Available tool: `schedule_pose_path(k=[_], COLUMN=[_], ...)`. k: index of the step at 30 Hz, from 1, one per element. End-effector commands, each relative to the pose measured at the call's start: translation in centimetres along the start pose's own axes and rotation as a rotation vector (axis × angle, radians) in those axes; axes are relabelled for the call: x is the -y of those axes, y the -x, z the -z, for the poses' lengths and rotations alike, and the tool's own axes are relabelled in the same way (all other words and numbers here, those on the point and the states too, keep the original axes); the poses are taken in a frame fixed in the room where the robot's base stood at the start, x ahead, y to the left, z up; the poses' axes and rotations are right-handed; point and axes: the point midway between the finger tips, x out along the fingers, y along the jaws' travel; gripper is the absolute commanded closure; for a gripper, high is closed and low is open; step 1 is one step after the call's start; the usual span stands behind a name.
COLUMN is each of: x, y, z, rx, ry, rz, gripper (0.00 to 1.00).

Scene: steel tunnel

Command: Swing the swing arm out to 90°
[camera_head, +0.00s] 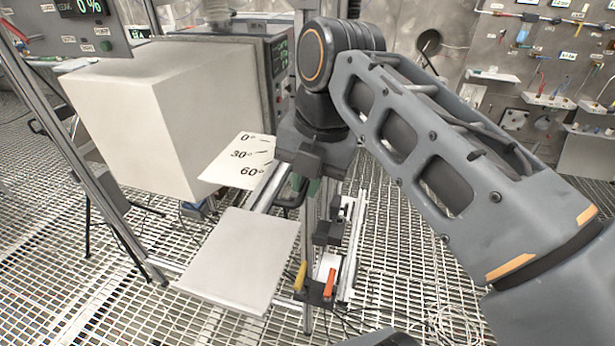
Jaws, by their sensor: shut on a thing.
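A white angle plate (236,163) marked 0°, 30° and 60° sits left of centre. The swing arm (270,187) seems to be the pale metal bar along the plate's right edge, just past the 60° mark. No 90° mark shows. My gripper (311,182) points down at the bar's upper end, right of the plate. It is shut on a part of the swing arm, but my wrist hides most of the grip. A little green shows at the fingertips.
A large pale box (140,120) stands left of the angle plate. A flat grey panel (243,262) lies in front. A rail with dark clamps (328,232) and yellow and orange levers (329,283) stands below my gripper. Open grating floor lies to the right.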

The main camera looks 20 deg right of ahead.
Motion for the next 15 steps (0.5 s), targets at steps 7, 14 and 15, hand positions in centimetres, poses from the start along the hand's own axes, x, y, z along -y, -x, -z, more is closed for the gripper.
schedule_pose_path(k=[7,14,15], x=[0.00,0.03,0.03], y=[0.04,0.04,0.04], z=[-0.01,-0.04,-0.04], rx=[0.000,0.001,0.001], ry=[0.000,-0.002,-0.002], rz=[-0.001,-0.001,-0.001], gripper=[1.00,0.69,0.66])
